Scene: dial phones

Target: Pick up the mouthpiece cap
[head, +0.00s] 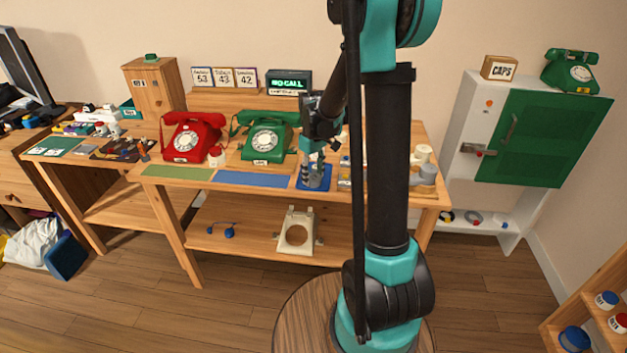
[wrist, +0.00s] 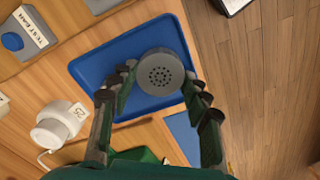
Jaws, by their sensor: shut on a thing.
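The mouthpiece cap (wrist: 161,72) is a round grey disc with a cluster of small holes in its face. My gripper (wrist: 158,82) has one finger on each side of it in the wrist view and is shut on it. The cap is over a blue tray (wrist: 100,65); I cannot tell whether it touches the tray. In the head view my gripper (head: 315,168) points down over the blue tray (head: 324,187) at the bench's front edge, and the grey cap (head: 314,181) shows below the fingers.
A green dial phone (head: 265,137) and a red dial phone (head: 189,137) stand left of my gripper. A blue mat (head: 252,179) lies left of the tray. A white cup-like item (wrist: 57,122) is near the tray. White jars (head: 422,155) stand right of my arm.

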